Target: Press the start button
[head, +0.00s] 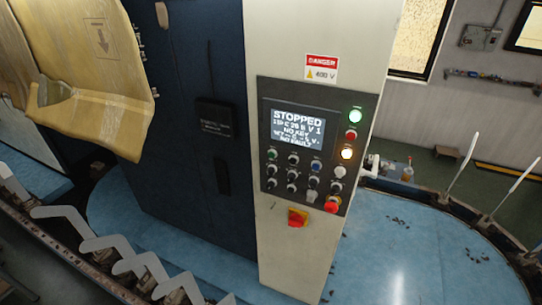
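The control panel (262,120) is a dark plate on the front of a cream cabinet, right of centre in the head view. A bright green round button (355,116) is at the panel's upper right. A red one (351,135) and a lit amber one (347,153) are below it. Another small green button (271,154) is at the left of the lower rows. Button labels are too small to read, so I cannot tell which is start. Neither gripper is in view.
A red mushroom button (332,204) is at the panel's lower right. A red-and-yellow rotary switch (297,217) is below the panel. Several flat white sock forms (97,243) stand along the lower left. A tan cover (85,50) hangs at upper left. Nothing blocks the panel.

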